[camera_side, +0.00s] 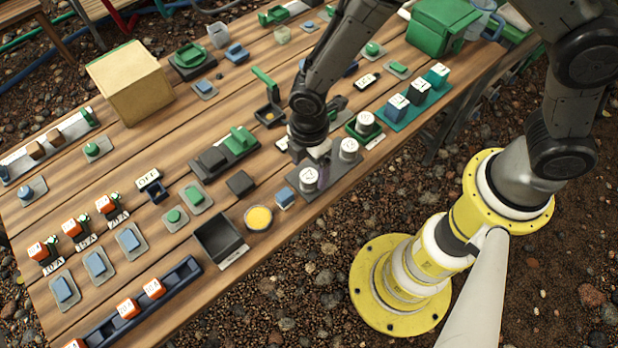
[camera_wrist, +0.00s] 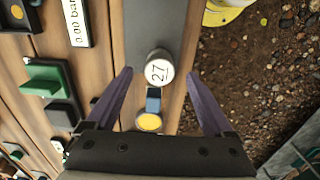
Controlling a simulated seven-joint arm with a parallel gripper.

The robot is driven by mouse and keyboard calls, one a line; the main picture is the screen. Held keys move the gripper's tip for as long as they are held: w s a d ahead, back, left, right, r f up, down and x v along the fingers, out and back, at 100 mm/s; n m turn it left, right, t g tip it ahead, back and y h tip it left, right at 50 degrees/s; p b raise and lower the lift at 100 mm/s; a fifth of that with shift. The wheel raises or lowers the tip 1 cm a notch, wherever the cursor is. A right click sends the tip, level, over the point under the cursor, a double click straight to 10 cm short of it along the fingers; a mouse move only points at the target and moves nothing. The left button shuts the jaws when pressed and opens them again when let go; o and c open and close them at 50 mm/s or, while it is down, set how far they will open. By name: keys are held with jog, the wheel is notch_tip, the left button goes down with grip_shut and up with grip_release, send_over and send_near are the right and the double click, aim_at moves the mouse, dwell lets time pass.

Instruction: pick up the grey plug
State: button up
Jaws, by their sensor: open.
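A pale grey round plug with "27" on its white top (camera_wrist: 158,70) stands upright at the near end of a dark grey strip (camera_wrist: 158,25). It also shows in the side view (camera_side: 308,178). My gripper (camera_side: 313,157) points down over this strip, jaws apart and empty. In the wrist view its two purple fingers (camera_wrist: 159,82) lie left and right of the plug, with a gap on both sides. Its height above the plug is hard to judge. A second similar plug (camera_side: 348,148) stands on the strip's other end, right of my gripper.
A small blue block (camera_side: 285,199) and a yellow disc (camera_side: 259,218) sit close to the plug. A green holder with another round piece (camera_side: 365,122) and a teal rack of blocks (camera_side: 416,98) stand to the right. Switches crowd the table's left; its front edge is near.

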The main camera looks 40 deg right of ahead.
aim_at(309, 175)
notch_tip(309, 175, down, 4)
jog(key=shift+f, duration=0.2)
grip_shut()
dwell(0.4)
